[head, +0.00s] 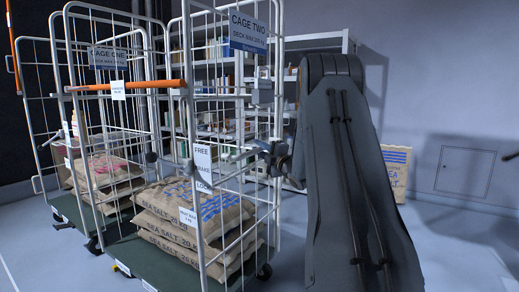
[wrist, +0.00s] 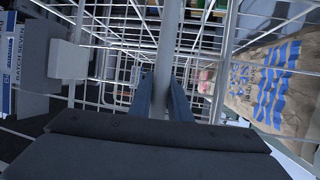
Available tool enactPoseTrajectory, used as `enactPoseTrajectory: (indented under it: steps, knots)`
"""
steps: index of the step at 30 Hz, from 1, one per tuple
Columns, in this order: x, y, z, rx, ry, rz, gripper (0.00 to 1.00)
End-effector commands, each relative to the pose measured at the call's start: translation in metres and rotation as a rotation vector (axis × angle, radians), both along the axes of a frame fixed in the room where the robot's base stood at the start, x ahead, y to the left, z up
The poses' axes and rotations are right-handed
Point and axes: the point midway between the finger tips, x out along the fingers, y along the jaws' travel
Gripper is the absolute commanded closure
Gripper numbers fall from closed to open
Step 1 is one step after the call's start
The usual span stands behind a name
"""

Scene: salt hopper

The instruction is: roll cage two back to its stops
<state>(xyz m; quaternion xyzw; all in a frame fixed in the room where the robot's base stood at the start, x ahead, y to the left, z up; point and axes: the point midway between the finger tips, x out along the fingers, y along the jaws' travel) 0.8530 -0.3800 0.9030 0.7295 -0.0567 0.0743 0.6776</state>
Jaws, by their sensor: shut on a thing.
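Cage two (head: 279,120) is a tall white wire roll cage. Its blue sign (head: 248,32) reads CAGE TWO. It has a green deck (head: 150,258) carrying a stack of SEA SALT sacks (head: 205,222). A brake plate (head: 203,163) marked FREE, BRAKE and LOCK hangs on its frame; the brake's setting is not clear. My gripper (head: 268,150) is at the cage's near right side, partly behind my arm. In the wrist view my gripper (wrist: 160,98) is shut on a pale upright post (wrist: 169,40) of the cage. The floor stops are not visible to me.
Cage one (head: 108,57), also with sacks (head: 105,172), stands close on the left. An orange bar (head: 125,86) crosses between the frames. Shelves (head: 215,75) stand behind. Another sack (head: 397,165) leans by the right wall. Floor at the right is open.

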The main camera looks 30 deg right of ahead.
Motion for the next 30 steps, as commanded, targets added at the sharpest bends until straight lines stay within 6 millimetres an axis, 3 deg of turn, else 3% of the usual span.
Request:
enactPoseTrajectory:
  steps: [1, 5, 6, 9, 20, 30]
  knots:
    - [-0.001, 0.000, -0.013, 0.008, 0.020, -0.002, 1.00]
    - [-0.001, 0.001, -0.013, 0.008, 0.020, -0.002, 1.00]
    - [-0.001, 0.001, -0.013, 0.008, 0.020, -0.002, 0.78]
    - [-0.001, 0.001, -0.011, 0.008, 0.017, -0.002, 0.64]
    - [-0.005, 0.001, -0.006, 0.005, 0.009, -0.001, 0.64]
    - [-0.056, 0.000, -0.016, 0.006, 0.010, -0.003, 0.64]
